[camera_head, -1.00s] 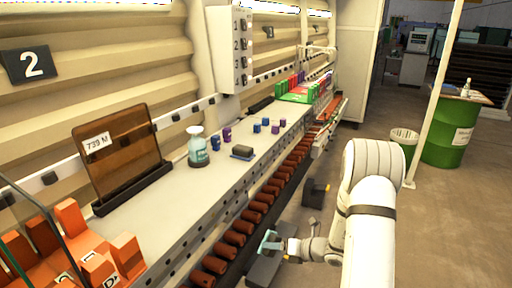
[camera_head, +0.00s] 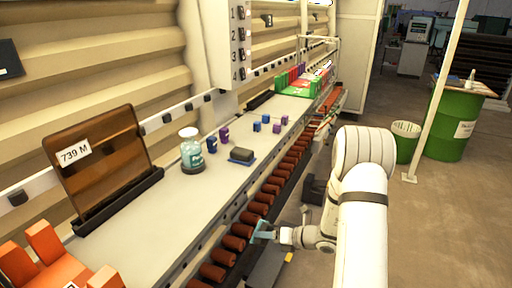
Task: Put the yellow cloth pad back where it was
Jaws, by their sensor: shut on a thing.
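My gripper (camera_head: 262,232) is at the end of my white arm, low over the row of brown rollers. Light-blue parts show at its tip. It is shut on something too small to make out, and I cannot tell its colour. I see no clear yellow cloth pad. A small yellow patch (camera_head: 289,257) shows just below and right of my gripper, on the edge of a dark grey surface, and I cannot tell what it is. A dark block on a blue base (camera_head: 242,156) lies on the grey shelf (camera_head: 205,205).
A jar of teal liquid (camera_head: 192,152), several small blue and purple blocks (camera_head: 224,135) and a brown panel marked 739 M (camera_head: 105,160) stand on the shelf. Orange blocks (camera_head: 45,245) are at front left. Brown rollers (camera_head: 237,243) run along the shelf. Open floor lies right.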

